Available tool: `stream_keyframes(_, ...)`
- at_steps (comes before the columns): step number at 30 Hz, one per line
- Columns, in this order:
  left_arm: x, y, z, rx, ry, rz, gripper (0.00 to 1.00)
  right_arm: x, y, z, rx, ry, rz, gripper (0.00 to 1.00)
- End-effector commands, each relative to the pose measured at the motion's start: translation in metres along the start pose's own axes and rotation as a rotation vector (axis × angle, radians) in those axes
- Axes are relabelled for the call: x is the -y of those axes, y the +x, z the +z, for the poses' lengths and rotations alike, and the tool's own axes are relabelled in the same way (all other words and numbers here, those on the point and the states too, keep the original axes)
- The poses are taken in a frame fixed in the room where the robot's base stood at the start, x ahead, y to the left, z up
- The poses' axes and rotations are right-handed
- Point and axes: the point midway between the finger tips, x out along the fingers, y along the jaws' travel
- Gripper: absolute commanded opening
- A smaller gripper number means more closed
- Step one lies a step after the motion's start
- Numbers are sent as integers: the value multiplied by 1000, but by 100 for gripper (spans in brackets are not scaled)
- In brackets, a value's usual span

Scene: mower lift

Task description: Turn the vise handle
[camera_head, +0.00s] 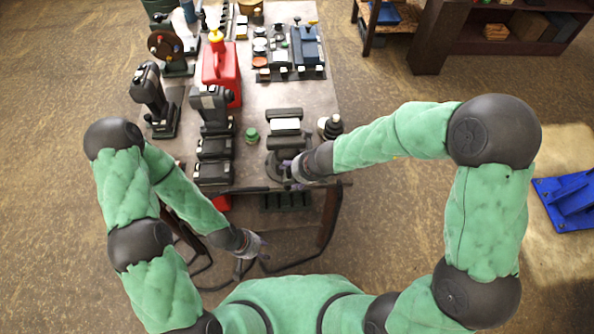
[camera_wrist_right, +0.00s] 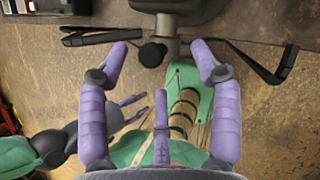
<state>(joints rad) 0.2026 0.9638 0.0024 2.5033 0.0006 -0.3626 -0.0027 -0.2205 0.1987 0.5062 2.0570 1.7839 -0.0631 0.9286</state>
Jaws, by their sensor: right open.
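The grey vise (camera_head: 285,127) stands at the front edge of the workbench in the head view. In the right wrist view its dark body (camera_wrist_right: 172,5) is at the top. A dark screw and handle part with a round black knob (camera_wrist_right: 152,53) hangs below it. My right gripper (camera_head: 287,172) is at the front of the vise. Its purple fingers (camera_wrist_right: 160,62) are spread on both sides of the knob, with nothing clearly between them. My left gripper (camera_head: 251,260) is low in front of the bench, empty, fingers apart; it also shows in the right wrist view (camera_wrist_right: 135,108).
The workbench (camera_head: 262,97) holds a red fuel can (camera_head: 221,72), black tool stands (camera_head: 151,100), a green-capped jar (camera_head: 252,135) and a dark bottle (camera_head: 332,126) close to the vise. Black bars (camera_wrist_right: 262,62) stick out near the bench front.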

Motion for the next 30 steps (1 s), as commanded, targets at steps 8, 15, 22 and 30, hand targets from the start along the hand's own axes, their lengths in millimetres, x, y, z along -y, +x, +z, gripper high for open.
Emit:
stream_keyframes(8, 0, 0, 0, 0, 0, 0, 40, 0, -14, 1, 1, 0, 0, 65)
stream_keyframes(15, 0, 0, 0, 0, 0, 0, 40, 0, -17, 0, 1, -1, 0, 65)
stream_keyframes(22, 0, 0, 0, 0, 0, 0, 40, 0, -17, 0, 1, -1, 0, 65)
stream_keyframes(30, 0, 0, 0, 0, 0, 0, 40, 0, -17, 0, 2, 0, 0, 65)
